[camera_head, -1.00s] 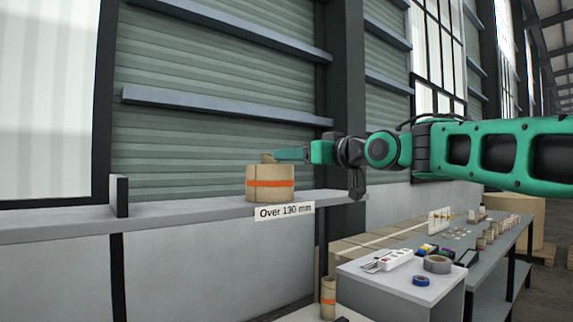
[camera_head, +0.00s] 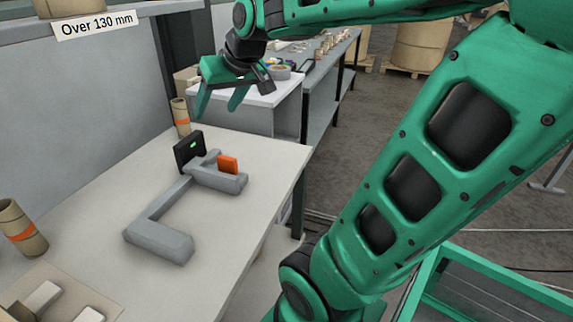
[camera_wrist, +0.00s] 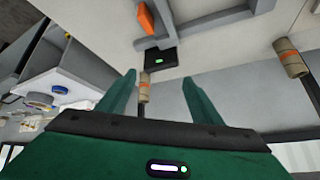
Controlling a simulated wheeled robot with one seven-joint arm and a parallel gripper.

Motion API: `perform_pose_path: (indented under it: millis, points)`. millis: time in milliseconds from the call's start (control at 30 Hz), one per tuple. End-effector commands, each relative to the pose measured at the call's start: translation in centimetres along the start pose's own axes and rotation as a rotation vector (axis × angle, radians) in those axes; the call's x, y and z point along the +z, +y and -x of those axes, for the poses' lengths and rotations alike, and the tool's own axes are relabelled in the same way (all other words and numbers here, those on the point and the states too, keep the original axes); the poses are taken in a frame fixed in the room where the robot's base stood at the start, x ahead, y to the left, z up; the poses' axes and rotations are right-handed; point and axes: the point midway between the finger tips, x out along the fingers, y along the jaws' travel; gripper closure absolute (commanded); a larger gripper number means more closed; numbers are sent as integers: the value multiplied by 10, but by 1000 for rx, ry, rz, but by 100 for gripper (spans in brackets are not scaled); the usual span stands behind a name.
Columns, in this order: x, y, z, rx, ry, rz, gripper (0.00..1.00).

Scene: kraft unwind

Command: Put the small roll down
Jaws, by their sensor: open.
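My gripper (camera_head: 218,106) is open and empty above the far end of the pale bench in the head view. Its fingers also show in the wrist view (camera_wrist: 160,78). A small kraft roll with an orange band (camera_head: 181,117) stands upright on the bench behind the grey gauge; in the wrist view it (camera_wrist: 144,88) shows between and beyond my fingers. Another banded roll (camera_head: 20,230) stands at the bench's left, also in the wrist view (camera_wrist: 291,58). I cannot tell which is the named small roll. A larger roll (camera_head: 68,8) on the shelf is mostly cut off.
A grey caliper-like gauge (camera_head: 160,235) with a black display (camera_head: 188,150) and an orange block (camera_head: 228,164) lies on the bench. A label (camera_head: 95,25) reads "Over 130 mm". A side cabinet (camera_head: 255,98) holds tapes. The bench's right front is clear.

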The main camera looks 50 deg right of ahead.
Motion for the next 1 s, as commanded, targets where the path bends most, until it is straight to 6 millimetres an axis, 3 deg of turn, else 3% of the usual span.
perform_pose_path:
  millis: [33,200,300,433,600,1000]
  points:
    - [34,12,-4,29,-77,-36,40]
    - [147,43,-1,123,-345,-165,40]
    - [200,53,7,164,-475,-230,40]
    - [246,53,19,199,-586,-289,40]
    - [266,51,25,215,-635,-316,40]
    - [266,52,25,215,-634,-315,40]
